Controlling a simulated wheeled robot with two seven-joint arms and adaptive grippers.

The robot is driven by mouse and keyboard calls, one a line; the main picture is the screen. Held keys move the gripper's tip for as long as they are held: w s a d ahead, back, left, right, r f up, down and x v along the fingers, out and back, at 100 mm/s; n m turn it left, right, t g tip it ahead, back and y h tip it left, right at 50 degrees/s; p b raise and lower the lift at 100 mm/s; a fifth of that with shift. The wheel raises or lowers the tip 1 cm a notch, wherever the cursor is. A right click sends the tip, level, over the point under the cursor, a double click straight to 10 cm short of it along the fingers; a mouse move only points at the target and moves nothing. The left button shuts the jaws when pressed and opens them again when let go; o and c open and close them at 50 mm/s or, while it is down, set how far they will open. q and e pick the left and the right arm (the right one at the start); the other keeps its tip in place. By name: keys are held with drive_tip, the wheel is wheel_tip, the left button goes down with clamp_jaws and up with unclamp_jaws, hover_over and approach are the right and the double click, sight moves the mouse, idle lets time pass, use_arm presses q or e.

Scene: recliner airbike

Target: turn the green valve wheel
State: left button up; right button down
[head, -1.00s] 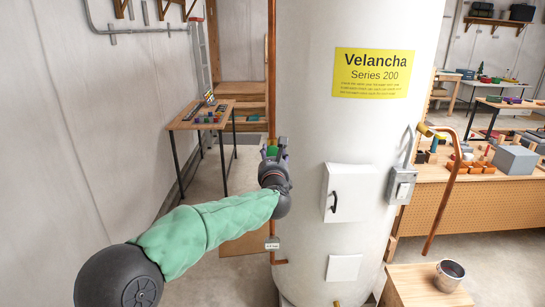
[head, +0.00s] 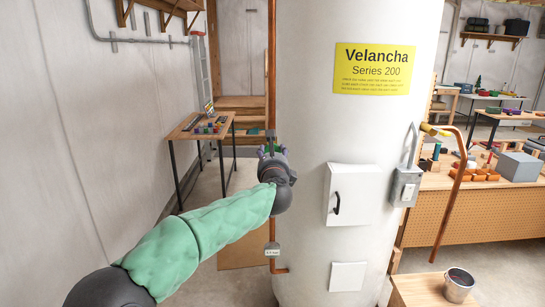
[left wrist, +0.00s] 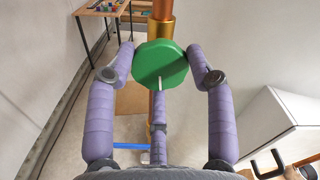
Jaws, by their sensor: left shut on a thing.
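The green valve wheel (left wrist: 160,65) shows large in the left wrist view, on a vertical copper pipe (left wrist: 161,12). My left gripper (left wrist: 160,50) has a purple finger on each side of the wheel and is shut on it. A third finger lies below the wheel, in front of the pipe. In the head view my left gripper (head: 272,150) is at the pipe, beside the white tank (head: 310,120); its fingers mostly hide the wheel there. My right gripper is in neither view.
A white box (head: 350,195) with a black handle and a grey electrical box (head: 405,187) project from the tank. A small table (head: 185,132) with coloured items stands behind at left. A metal bucket (head: 457,283) stands at the lower right.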

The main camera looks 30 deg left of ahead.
use_arm(q)
drive_tip(key=shift+f+n+b, duration=0.15)
drive_tip(key=shift+n+b, duration=0.85)
drive_tip(key=shift+n, duration=0.3)
drive_tip(key=o, duration=0.6)
drive_tip(key=shift+v, duration=2.5)
